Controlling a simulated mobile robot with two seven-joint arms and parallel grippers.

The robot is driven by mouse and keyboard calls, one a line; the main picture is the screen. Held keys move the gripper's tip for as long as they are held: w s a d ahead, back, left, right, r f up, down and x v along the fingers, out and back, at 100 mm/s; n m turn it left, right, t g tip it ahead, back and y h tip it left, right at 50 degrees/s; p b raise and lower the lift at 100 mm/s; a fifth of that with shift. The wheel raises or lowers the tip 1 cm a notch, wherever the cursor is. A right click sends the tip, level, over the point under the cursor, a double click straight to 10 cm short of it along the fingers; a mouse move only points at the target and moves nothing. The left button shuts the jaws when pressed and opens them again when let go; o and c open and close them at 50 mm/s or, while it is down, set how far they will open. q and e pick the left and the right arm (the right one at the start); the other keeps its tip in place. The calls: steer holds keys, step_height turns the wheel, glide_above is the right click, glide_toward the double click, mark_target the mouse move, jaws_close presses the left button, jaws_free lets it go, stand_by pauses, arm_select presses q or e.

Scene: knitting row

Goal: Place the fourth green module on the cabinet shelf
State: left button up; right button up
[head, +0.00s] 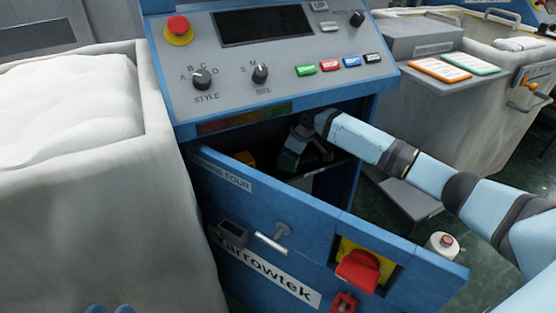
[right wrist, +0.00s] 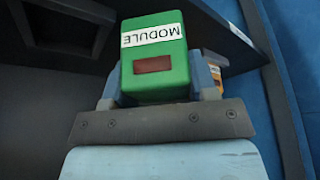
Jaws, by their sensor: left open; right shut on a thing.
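My right gripper (head: 304,150) reaches into the open blue cabinet and is shut on a green module (right wrist: 154,84). In the right wrist view, one finger (right wrist: 157,90) sits at each side of the module, whose white MODULE label appears upside down. In the head view only a sliver of the green module (head: 288,160) shows beside the gripper. A dark shelf (right wrist: 238,58) lies behind the module in the right wrist view; I cannot tell whether they touch.
The blue cabinet door (head: 330,245) hangs open in front, with a red knob (head: 358,270). A white-filled bin (head: 75,110) stands left. A control panel (head: 235,75) is above.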

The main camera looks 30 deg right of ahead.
mark_target(278, 156)
steer(key=shift+w+a, duration=0.3)
steer(key=shift+w, duration=0.05)
steer(key=shift+w+a+f+b, duration=0.1)
steer(key=shift+w+a+b, duration=0.75)
steer(key=shift+w+a, duration=0.2)
steer(key=shift+s+d+f+b, duration=0.1)
steer(key=shift+f+b, duration=0.15)
steer(key=shift+f, duration=0.1)
steer(key=shift+s+d+f+b, duration=0.1)
steer(key=shift+f+b, duration=0.1)
steer(key=shift+f, duration=0.15)
arm_select(q)
steer(key=shift+w+f+m+g, duration=0.15)
steer(key=shift+f+m, duration=0.1)
steer(key=shift+f, duration=0.3)
steer(key=shift+w+f+m+g, duration=0.15)
steer(key=shift+f+m, duration=0.1)
steer(key=shift+f, duration=0.25)
arm_select(e)
steer(key=shift+r, duration=0.1)
arm_select(q)
steer(key=shift+s, duration=0.15)
arm_select(e)
steer(key=o, duration=1)
